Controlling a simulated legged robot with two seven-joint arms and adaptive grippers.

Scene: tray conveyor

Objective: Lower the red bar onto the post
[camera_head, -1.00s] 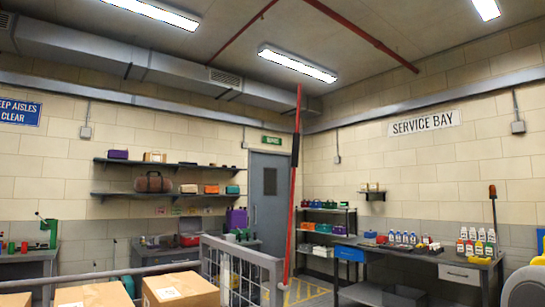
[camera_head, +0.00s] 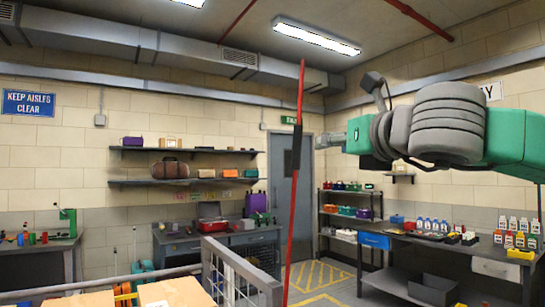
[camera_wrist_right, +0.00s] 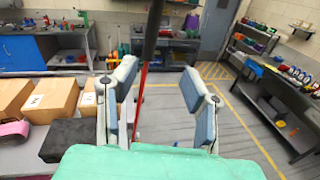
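The red bar (camera_head: 302,90) stands almost upright in the middle of the head view, with a black sleeve (camera_head: 297,145) partway up; its lower end runs out of the picture. My right gripper (camera_head: 322,141) reaches in from the right, its tip just right of the sleeve. In the right wrist view, the two grey-blue fingers (camera_wrist_right: 160,72) are spread. The bar (camera_wrist_right: 141,98) passes between them, nearer the left finger, with its black sleeve (camera_wrist_right: 152,30) above; contact cannot be told. I cannot pick out the post with certainty. My left gripper is not in view.
A grey railing (camera_head: 240,270) stands left of the bar, with cardboard boxes (camera_head: 172,292) in front of it. A workbench (camera_head: 440,250) with bottles stands at the right. Yellow-marked floor (camera_head: 320,273) lies open behind the bar.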

